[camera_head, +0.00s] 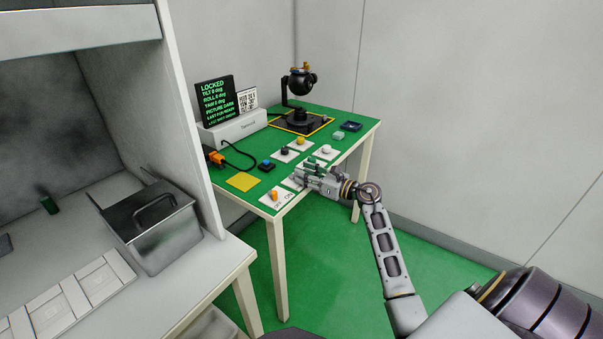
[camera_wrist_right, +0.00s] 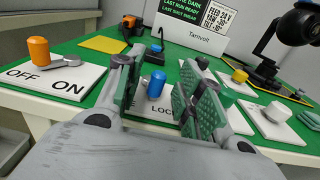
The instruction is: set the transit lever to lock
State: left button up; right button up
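A blue lever knob (camera_wrist_right: 155,84) stands on a white plate (camera_wrist_right: 160,108) in the right wrist view. The letters "LOC" show on the plate; the rest of the label is hidden behind my finger. My right gripper (camera_wrist_right: 163,85) is open, one green-padded finger on each side of the knob. I see gaps between knob and pads. In the head view my right gripper (camera_head: 310,173) is low over the table's front edge and hides most of this lever. The screen (camera_head: 215,98) at the back reads "LOCKED". My left gripper is not in view.
An OFF/ON plate with an orange knob (camera_wrist_right: 38,50) lies left of the gripper. White-knob (camera_wrist_right: 277,111) and yellow-knob (camera_wrist_right: 239,76) plates stand close on the right. A gimbal camera (camera_head: 300,83) stands at the back of the green table (camera_head: 360,127). A metal bin (camera_head: 155,227) is at left.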

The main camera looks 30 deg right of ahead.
jog(key=shift+x, duration=0.9)
jog(key=shift+c, duration=0.2)
grip_shut()
